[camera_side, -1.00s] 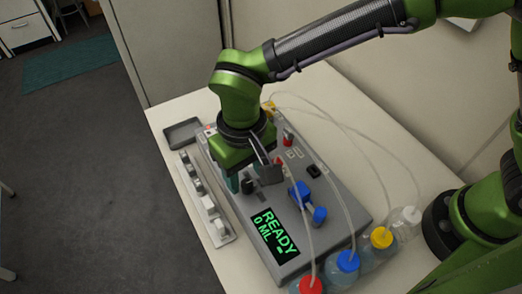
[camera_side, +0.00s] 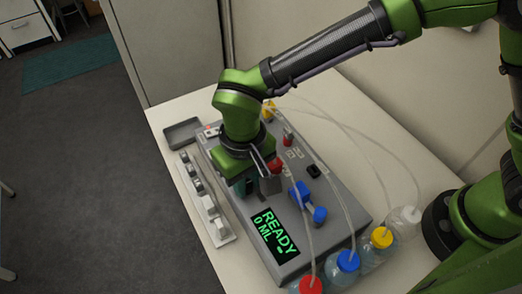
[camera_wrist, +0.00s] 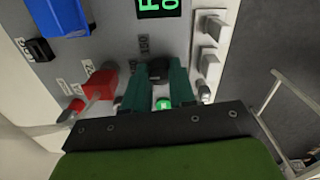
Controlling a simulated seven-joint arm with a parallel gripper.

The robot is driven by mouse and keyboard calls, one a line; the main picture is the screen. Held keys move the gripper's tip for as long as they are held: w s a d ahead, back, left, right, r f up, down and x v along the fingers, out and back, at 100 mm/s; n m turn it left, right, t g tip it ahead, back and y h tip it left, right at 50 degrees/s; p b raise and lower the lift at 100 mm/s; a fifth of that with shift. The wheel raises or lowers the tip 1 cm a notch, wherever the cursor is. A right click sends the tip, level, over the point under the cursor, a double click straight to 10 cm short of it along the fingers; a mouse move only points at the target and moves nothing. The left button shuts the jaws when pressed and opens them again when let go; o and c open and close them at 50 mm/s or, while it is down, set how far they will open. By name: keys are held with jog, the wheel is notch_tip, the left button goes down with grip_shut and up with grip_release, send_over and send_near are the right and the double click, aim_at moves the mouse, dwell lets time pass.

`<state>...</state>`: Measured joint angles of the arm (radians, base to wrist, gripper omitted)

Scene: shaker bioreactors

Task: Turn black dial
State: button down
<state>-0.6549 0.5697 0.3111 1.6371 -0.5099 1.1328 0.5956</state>
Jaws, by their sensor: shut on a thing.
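The black dial (camera_wrist: 158,69) stands on the grey bioreactor panel (camera_wrist: 118,22), with a printed "150" beside it. My gripper (camera_wrist: 160,80) has its two teal fingers on either side of the dial and is shut on it. In the side view my gripper (camera_side: 249,186) is down at the panel, and the dial is hidden behind the fingers and wrist. The green display (camera_side: 271,233) reads "READY 0 ML".
A green-lit button (camera_wrist: 163,103) lies between my fingers, near the wrist. A red part (camera_wrist: 98,84) and a blue part (camera_wrist: 64,15) stand on the panel nearby. A white rack (camera_side: 205,200) lies left of the device. Bottles with tubes, including a blue-capped one (camera_side: 347,262), stand at the front right.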

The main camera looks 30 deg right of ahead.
jog(key=shift+n, duration=0.3)
jog(key=n, duration=1.1)
jog(key=shift+n, duration=0.3)
dwell(0.3)
jog(key=c, duration=0.9)
grip_release()
jog(key=shift+r, duration=0.1)
